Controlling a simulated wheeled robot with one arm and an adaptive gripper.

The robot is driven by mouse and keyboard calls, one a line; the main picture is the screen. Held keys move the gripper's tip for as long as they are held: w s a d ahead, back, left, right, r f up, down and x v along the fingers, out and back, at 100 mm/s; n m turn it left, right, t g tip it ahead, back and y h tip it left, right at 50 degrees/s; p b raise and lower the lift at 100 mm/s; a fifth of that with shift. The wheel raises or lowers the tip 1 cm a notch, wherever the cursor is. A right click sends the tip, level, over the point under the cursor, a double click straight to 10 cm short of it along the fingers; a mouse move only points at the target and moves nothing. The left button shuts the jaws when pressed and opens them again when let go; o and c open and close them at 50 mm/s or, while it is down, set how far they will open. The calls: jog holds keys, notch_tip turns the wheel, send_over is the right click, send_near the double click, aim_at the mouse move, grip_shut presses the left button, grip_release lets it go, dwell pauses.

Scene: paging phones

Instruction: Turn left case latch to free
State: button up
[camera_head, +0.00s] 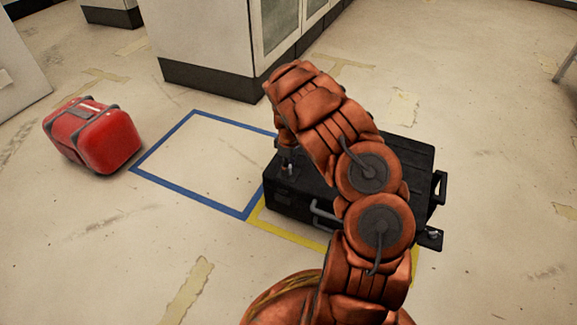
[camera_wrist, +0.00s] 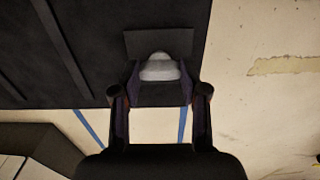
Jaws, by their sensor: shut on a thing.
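The black case (camera_head: 405,155) lies flat on the floor, partly hidden behind my arm; its dark ribbed surface fills the upper left of the wrist view (camera_wrist: 85,50). The left latch shows in the wrist view as a pale grey rounded knob (camera_wrist: 158,68) by a dark plate at the case edge. My gripper (camera_wrist: 159,90) is shut on this latch, with a finger on each side of it. The latch's exact turn angle is hard to tell.
Another latch (camera_head: 432,239) sticks out at the case's right end, near a side handle (camera_head: 440,187). A grey front handle (camera_head: 325,213) shows. A red case (camera_head: 92,136) stands left of an empty blue tape square (camera_head: 160,179). Cabinets (camera_head: 205,50) stand behind.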

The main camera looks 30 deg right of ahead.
jog(key=shift+a+r+m+p, duration=0.15)
jog(key=shift+m+p, duration=0.15)
jog(key=shift+p, duration=0.9)
jog(key=shift+s+m+p, duration=0.1)
jog(key=shift+m+p, duration=0.7)
jog(key=shift+p, duration=0.15)
jog(key=shift+m+p, duration=0.95)
jog(key=shift+m, duration=0.15)
jog(key=m+p, duration=0.1)
jog(key=m, duration=0.1)
jog(key=shift+m, duration=0.4)
jog(key=m+p, duration=0.1)
jog(key=m, duration=0.4)
jog(key=m+p, duration=0.1)
jog(key=m, duration=0.4)
jog(key=shift+m, duration=0.5)
